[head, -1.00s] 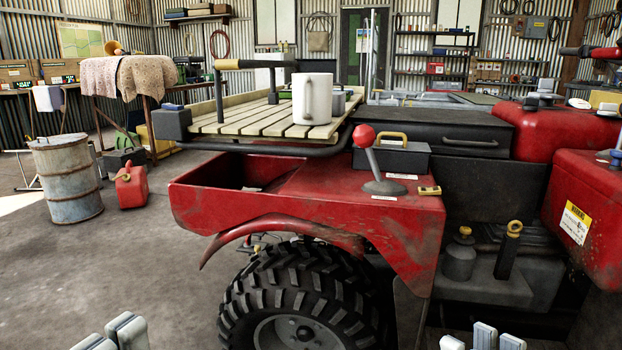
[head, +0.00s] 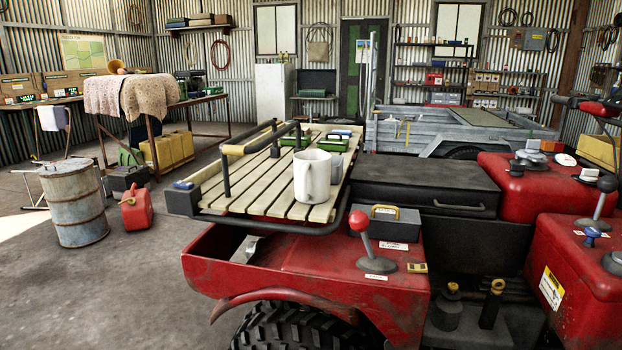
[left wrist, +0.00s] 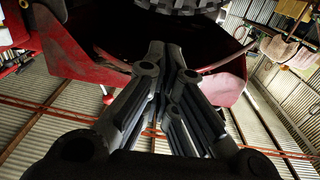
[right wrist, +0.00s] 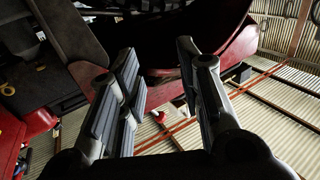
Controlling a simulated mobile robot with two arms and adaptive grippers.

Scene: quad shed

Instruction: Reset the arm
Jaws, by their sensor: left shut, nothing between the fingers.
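My left gripper (left wrist: 170,70) shows in the left wrist view, its fingers drawn together with nothing between them. The red bodywork and the tyre of the quad are beyond its tips. My right gripper (right wrist: 157,60) shows in the right wrist view with its fingers apart and nothing between them. The quad's red body (right wrist: 225,60) is beyond it. Neither gripper shows in the head view. The red quad (head: 270,285) stands in front of me there, with a red-knobbed lever (head: 367,243) on its fender.
A white mug (head: 312,178) stands on the quad's slatted rack (head: 240,195). A black box (head: 430,182) and red tanks are to its right. A rusty drum (head: 75,205) and a red fuel can (head: 136,211) stand on the left floor. Open concrete floor (head: 130,290) lies at the front left.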

